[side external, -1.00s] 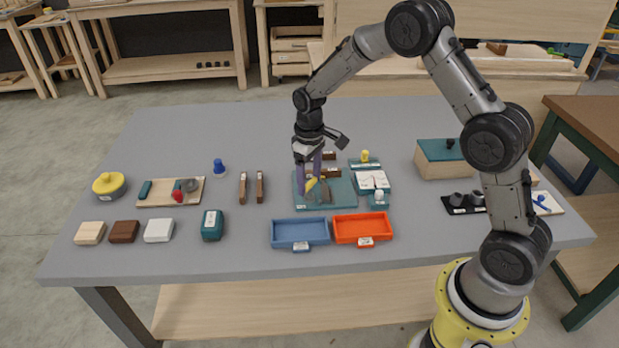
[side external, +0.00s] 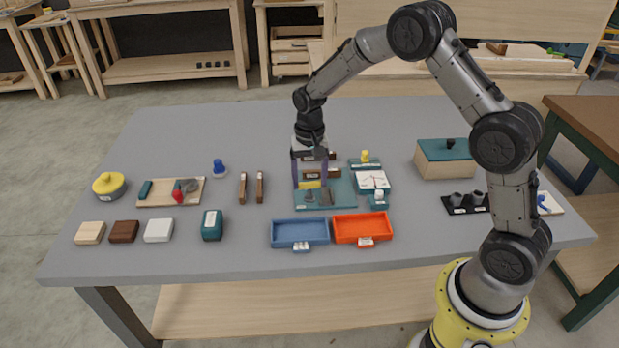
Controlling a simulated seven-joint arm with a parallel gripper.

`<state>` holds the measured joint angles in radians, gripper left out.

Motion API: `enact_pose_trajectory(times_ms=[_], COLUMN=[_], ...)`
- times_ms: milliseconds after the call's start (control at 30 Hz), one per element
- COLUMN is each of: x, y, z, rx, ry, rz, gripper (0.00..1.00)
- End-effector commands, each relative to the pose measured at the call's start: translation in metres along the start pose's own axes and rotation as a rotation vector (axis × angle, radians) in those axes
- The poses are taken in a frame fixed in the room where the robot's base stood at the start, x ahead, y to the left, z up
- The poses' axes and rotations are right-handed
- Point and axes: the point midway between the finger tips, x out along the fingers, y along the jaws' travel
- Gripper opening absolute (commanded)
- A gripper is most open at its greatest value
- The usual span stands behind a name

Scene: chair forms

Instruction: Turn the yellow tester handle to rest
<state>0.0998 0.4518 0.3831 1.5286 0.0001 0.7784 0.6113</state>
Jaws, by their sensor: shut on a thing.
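The yellow tester handle (side external: 309,184) is a small yellow bar low over the left part of the teal tester board (side external: 340,196) in the middle of the table. It lies roughly level across the picture. My gripper (side external: 310,183) points straight down, with its purple fingers at the two ends of the handle, shut on it. Small grey wedge-shaped blocks (side external: 326,197) stand on the board just in front of the handle. The handle's pivot is too small to make out.
A blue tray (side external: 300,232) and an orange tray (side external: 362,229) stand in front of the board. A gauge panel (side external: 373,180) is at its right. Two brown wooden bars (side external: 243,187) lie to the left.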

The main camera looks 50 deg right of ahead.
Motion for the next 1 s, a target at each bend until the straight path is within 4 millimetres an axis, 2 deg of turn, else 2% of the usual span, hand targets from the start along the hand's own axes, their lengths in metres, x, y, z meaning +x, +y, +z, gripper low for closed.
enact_pose_trajectory(times_ms=[300, 733, 767, 900, 1000], x=[-0.0019, -0.002, -0.002, -0.0015, -0.001], y=[-0.0004, -0.0004, -0.0004, -0.0003, -0.0002], z=[-0.0005, -0.0007, -0.0007, -0.0006, -0.0004], rx=[0.083, 0.093, 0.093, 0.092, 0.091], ry=[0.002, 0.002, 0.002, 0.002, 0.001], rz=[-0.001, -0.002, -0.002, -0.002, -0.001], gripper=[0.19, 0.19, 0.77, 1.0, 1.0])
